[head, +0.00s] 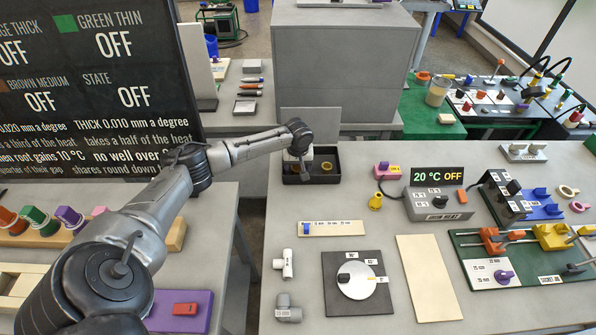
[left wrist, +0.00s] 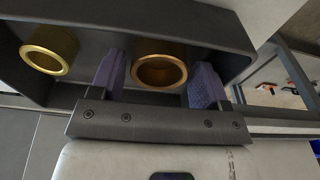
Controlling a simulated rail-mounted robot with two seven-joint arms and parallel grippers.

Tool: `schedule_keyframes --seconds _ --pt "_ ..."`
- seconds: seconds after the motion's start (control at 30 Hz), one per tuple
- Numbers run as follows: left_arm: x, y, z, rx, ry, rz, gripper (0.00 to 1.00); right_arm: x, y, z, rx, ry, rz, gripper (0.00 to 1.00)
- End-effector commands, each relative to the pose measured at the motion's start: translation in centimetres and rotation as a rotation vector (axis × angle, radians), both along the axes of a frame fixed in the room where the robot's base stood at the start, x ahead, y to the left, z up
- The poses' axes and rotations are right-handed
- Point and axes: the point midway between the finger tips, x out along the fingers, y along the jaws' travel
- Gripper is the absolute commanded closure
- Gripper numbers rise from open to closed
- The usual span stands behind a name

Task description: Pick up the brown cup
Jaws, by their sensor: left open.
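The brown cup (left wrist: 159,72) shows in the left wrist view as a copper-brown ring with a dark hollow, inside a dark tray. My left gripper (left wrist: 152,80) is open, with one purple finger on each side of this cup. Whether the fingers touch it I cannot tell. A gold cup (left wrist: 49,50) stands apart to the left in the same tray. In the head view my left gripper (head: 299,170) reaches down into the black tray (head: 311,183), and the arm end hides the brown cup. The small ring (head: 327,166) beside it looks like the gold cup. My right gripper is not in view.
A grey block (head: 345,65) stands behind the tray. To its right are a pink block (head: 387,169) and a control box (head: 437,204) reading "20 °C OFF". A ruler strip (head: 333,229) and a round dial (head: 357,282) lie in front. Bare table lies between tray and strip.

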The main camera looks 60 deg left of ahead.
Motion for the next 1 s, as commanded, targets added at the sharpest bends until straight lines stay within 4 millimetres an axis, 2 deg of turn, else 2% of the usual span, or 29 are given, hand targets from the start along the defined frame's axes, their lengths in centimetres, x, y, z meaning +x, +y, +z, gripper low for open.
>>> schedule_keyframes --seconds 0.07,0.27,0.7,1.0 --pt "0.07 0.02 -0.69 0.0 -0.001 0.0 0.31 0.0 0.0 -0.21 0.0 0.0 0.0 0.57" --pt "0.06 0.05 -0.73 0.0 -0.001 -0.001 0.31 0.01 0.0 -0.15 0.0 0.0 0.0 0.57" --pt "0.08 0.07 -0.67 0.0 -0.001 0.0 0.68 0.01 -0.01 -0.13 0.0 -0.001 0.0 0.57" --pt "0.09 0.09 -0.33 0.001 -0.003 0.0 0.68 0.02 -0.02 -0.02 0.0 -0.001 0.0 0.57"
